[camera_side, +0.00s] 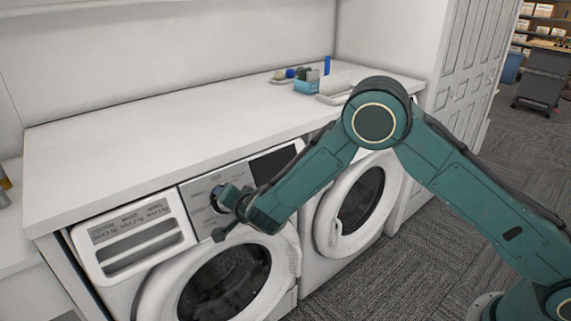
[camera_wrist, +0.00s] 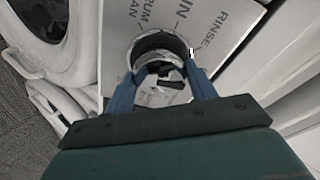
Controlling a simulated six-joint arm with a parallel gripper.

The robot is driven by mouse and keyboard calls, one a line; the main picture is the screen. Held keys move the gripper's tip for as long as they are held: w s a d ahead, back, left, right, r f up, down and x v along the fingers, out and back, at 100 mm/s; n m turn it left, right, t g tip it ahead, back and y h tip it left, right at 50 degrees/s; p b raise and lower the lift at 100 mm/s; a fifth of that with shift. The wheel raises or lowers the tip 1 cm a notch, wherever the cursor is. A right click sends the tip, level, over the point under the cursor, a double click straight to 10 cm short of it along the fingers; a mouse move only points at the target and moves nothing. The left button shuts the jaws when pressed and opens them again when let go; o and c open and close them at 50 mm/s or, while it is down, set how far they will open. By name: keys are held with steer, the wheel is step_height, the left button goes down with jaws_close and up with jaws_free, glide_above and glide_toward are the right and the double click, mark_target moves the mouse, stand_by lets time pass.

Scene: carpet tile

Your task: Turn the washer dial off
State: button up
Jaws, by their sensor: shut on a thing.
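The washer dial (camera_wrist: 155,46) is a round metallic knob on the washer's light control panel (camera_wrist: 207,22), which carries printed labels including "RINSE". My gripper (camera_wrist: 160,72) is at the dial in the wrist view, its two blue fingers on either side of the knob and shut on it. In the side view my gripper (camera_side: 221,203) reaches the control panel of the left washer (camera_side: 150,285), and the dial (camera_side: 215,198) is partly hidden behind the fingers. The dial's pointer setting cannot be told.
A second front-loading machine (camera_side: 357,205) stands to the right, its round door close below my arm. A white countertop (camera_side: 140,150) runs above both machines, with a blue container (camera_side: 306,87) and small items at the back. Grey carpet (camera_side: 405,275) lies in front.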

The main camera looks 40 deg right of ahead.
steer(key=shift+m, duration=0.5)
steer(key=o, duration=1)
steer(key=shift+s+r, duration=0.1)
steer(key=shift+s, duration=0.05)
steer(key=v, duration=1.3)
steer(key=shift+s+r, duration=0.1)
steer(key=shift+s, duration=0.2)
